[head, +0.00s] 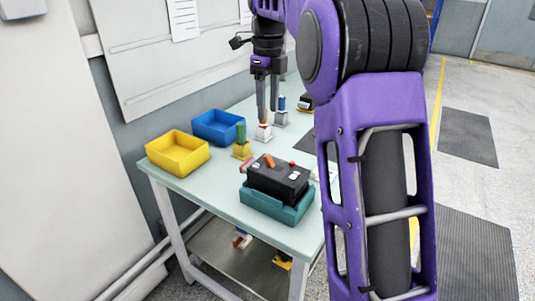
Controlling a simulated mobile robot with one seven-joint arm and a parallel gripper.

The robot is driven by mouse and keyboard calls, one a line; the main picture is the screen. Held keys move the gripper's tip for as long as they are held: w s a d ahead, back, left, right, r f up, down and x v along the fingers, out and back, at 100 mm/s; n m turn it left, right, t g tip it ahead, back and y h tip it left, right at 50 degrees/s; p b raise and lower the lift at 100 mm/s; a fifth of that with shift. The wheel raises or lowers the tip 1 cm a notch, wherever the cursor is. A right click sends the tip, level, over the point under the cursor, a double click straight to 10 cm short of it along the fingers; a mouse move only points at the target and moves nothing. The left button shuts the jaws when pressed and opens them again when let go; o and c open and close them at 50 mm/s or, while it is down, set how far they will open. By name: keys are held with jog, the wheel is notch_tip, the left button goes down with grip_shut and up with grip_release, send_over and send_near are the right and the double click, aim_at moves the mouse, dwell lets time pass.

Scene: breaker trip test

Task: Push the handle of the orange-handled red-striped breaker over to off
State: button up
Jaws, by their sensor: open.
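A black box (279,181) with an orange piece on top sits in a teal tray (275,207) at the front of the table (216,186). Yellow (178,160) and blue (215,130) bins stand left. My arm hides the table's right side.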

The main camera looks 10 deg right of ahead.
aim_at(268, 155)
notch_tip(268, 155, down, 15)
jog(key=b, duration=0.2)
jog(key=shift+r+b, duration=0.15)
jog(key=shift+b, duration=0.25)
jog(key=shift+w, duration=0.1)
grip_shut()
